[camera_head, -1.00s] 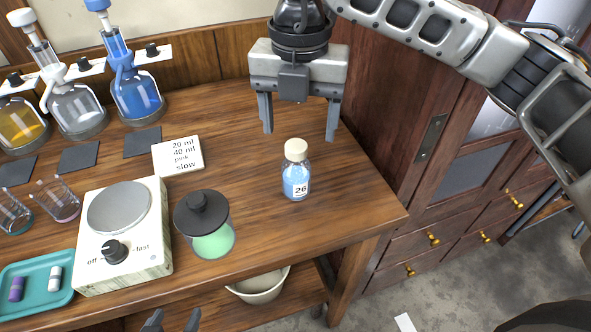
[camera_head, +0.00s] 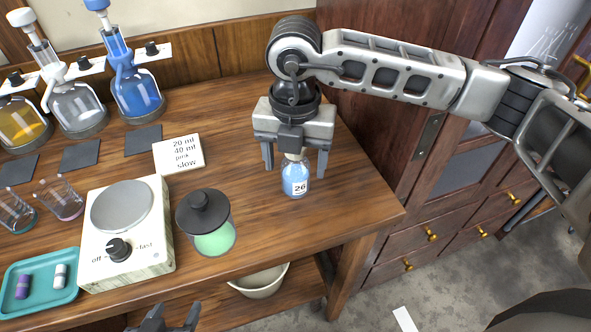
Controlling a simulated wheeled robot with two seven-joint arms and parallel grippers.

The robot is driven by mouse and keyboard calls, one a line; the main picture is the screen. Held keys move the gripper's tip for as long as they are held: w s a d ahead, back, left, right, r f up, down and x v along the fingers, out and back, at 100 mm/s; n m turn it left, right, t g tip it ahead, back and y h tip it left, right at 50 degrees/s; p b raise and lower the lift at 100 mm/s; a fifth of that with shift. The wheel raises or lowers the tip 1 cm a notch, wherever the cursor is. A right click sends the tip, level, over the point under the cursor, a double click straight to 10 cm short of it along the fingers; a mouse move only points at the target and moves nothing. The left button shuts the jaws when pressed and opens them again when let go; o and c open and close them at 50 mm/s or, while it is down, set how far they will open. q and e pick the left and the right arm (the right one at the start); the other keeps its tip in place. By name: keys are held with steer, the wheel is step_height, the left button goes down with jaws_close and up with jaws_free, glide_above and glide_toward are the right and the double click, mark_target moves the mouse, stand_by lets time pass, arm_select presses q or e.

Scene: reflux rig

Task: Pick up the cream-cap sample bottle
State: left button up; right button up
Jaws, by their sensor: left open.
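The cream-cap sample bottle (camera_head: 295,181) stands upright near the right end of the wooden bench, with blue liquid and a label reading 26. Its cream cap is mostly hidden behind and under my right gripper (camera_head: 295,166). That gripper points down over the bottle and is open, with one finger to each side of the cap and a gap on both sides. Whether the fingers line up with the bottle in depth, I cannot tell. My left gripper (camera_head: 170,318) is open and empty at the bottom edge of the view, in front of the bench.
A lidded jar of green liquid (camera_head: 212,232) stands left of the bottle, beside a stirrer plate (camera_head: 125,240). A note card (camera_head: 178,154), a teal tray (camera_head: 42,277) and flasks are further left. A wooden cabinet (camera_head: 385,120) rises close on the right.

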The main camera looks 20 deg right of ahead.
steer(key=c, duration=1)
steer(key=shift+o, duration=0.2)
steer(key=shift+r, duration=0.15)
